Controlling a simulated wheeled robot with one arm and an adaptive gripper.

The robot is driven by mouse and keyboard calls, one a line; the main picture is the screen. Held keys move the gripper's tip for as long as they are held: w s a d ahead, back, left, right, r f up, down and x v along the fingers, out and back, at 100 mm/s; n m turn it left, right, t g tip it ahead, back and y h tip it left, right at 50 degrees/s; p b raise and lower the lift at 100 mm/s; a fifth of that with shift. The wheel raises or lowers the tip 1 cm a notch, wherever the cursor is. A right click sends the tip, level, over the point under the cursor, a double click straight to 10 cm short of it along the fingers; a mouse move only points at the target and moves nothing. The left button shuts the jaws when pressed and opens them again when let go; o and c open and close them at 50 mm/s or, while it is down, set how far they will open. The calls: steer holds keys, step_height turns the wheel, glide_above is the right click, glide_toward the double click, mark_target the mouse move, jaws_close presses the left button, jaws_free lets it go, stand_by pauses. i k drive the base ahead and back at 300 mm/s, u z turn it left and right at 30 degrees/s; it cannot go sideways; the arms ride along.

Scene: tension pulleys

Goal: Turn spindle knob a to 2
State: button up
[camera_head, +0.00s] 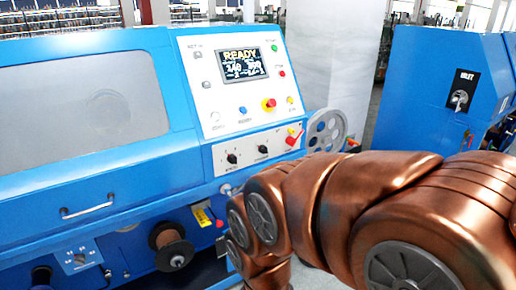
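A blue machine (110,165) fills the left and middle. Its lower white strip carries two small black knobs, a left one (231,158) and a right one (263,149), and a red switch handle (292,140). Another small knob (80,258) sits on a blue plate at the lower left. The labels are too small to read, so I cannot tell which one is spindle knob a or its setting. My copper arm reaches in from the right, in front of the machine's lower right part. My gripper does not show.
A control panel with a READY screen (244,63) and a red emergency button (268,105) is above the knobs. A grey pulley wheel (326,131) stands at the machine's right end. A wire spool (172,247) projects below. A second blue machine (420,90) is at right.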

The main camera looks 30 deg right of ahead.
mark_target(262, 149)
steer(key=z, duration=0.55)
steer(key=k, duration=1.25)
steer(key=z, duration=0.05)
steer(key=i, duration=0.45)
steer(key=u, duration=0.7)
steer(key=i, duration=1.25)
steer(key=z, duration=0.55)
